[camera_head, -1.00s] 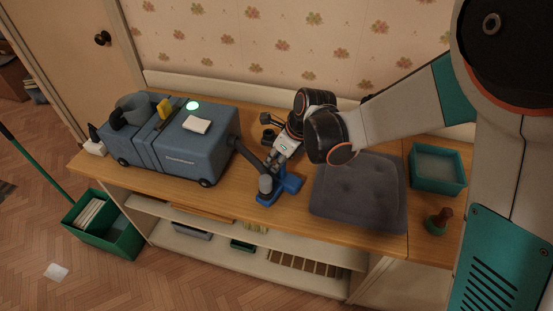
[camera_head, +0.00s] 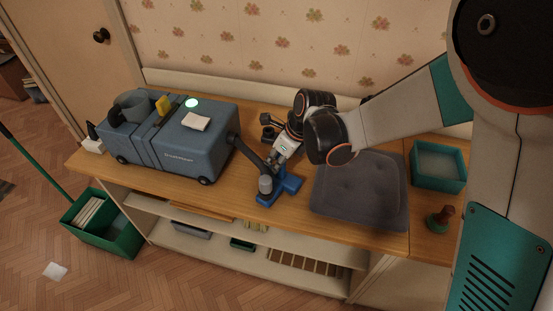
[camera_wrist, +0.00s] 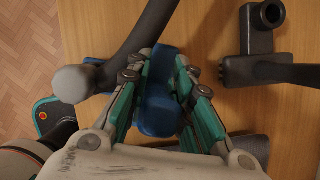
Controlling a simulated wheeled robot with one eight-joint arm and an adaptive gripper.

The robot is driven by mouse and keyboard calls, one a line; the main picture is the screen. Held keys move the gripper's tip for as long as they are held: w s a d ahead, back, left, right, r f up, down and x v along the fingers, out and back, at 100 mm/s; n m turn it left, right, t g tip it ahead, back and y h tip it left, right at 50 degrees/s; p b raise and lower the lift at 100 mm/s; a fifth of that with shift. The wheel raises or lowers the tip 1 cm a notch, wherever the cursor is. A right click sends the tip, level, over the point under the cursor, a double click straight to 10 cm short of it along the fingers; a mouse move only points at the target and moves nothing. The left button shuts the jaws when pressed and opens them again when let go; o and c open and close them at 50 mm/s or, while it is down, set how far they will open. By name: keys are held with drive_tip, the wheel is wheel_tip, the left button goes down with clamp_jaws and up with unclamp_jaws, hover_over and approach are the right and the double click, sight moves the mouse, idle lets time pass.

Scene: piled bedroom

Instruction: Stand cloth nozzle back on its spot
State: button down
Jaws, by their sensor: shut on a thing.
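A blue piece (camera_head: 290,182), which looks like the cloth nozzle, is on the wooden worktop in front of the vacuum machine. In the wrist view this blue piece (camera_wrist: 160,100) is between the fingers of my gripper (camera_wrist: 163,85), which is shut on it. My gripper (camera_head: 277,157) reaches down from the right in the head view. A dark hose (camera_head: 250,154) with a grey round end (camera_head: 265,185) runs close beside the blue piece; I cannot tell whether they touch. My fingers hide part of the blue piece, and its marked spot is not clear.
The blue-grey vacuum machine (camera_head: 190,150) stands to the left. A dark nozzle-like part (camera_wrist: 265,40) lies right of my gripper. A grey cushion (camera_head: 360,190), a teal tray (camera_head: 438,187) and a small brown-handled item (camera_head: 440,218) are farther right. The worktop's front edge is near.

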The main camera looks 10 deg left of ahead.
drive_tip(key=shift+f, duration=0.25)
drive_tip(key=c, duration=1.3)
unclamp_jaws()
drive_tip(key=shift+c, duration=0.2)
drive_tip(key=p+v, duration=0.4)
drive_tip(key=v, duration=0.4)
drive_tip(key=shift+p, duration=0.3)
